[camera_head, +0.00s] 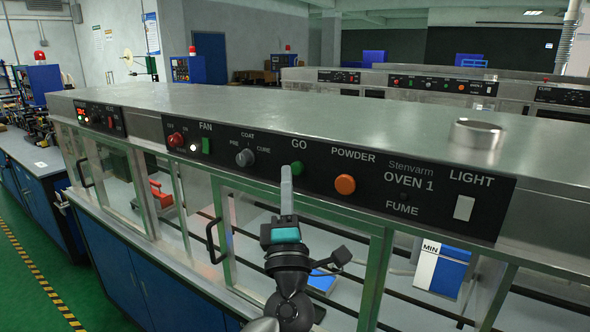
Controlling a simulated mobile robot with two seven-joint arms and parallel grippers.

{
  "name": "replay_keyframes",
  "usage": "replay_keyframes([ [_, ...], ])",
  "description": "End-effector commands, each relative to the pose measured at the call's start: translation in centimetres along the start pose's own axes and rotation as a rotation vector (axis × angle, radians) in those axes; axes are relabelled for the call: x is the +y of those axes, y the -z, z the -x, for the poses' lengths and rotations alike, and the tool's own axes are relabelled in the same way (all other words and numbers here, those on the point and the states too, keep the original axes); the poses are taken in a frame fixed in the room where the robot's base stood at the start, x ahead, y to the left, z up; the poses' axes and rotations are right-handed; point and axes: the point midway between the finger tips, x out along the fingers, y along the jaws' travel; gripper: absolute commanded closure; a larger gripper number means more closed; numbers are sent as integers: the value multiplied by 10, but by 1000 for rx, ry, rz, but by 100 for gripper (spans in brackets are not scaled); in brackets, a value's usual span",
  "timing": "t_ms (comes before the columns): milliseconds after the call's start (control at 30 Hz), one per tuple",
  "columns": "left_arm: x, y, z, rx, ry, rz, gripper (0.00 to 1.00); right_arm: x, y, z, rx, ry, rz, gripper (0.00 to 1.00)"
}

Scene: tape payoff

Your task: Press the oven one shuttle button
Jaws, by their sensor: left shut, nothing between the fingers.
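The oven one panel (406,203) is a black strip on the front of a steel hood, labelled OVEN 1. A round green button (298,169) sits under the word GO, and a round orange button (345,184) under POWDER. No label reads shuttle. My left gripper (286,171) is shut and empty, pointing up in front of the panel. Its fingertips overlap the left edge of the green button in this view; I cannot tell whether they touch it. My right gripper is not in view.
Left on the panel are a red knob (176,139), a green FAN switch (206,146) and a grey selector knob (245,158). A white LIGHT switch (464,208) is at the right. Glazed doors with a black handle (213,240) lie below the panel. A steel cylinder (478,134) stands on the hood.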

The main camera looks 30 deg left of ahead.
Motion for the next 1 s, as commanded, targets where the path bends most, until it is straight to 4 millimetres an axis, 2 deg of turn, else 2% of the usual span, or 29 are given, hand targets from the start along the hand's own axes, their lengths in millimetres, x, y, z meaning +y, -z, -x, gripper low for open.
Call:
replay_keyframes([
  [1000,-5,-6,-8,0,-1,0,100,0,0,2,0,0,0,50],
])
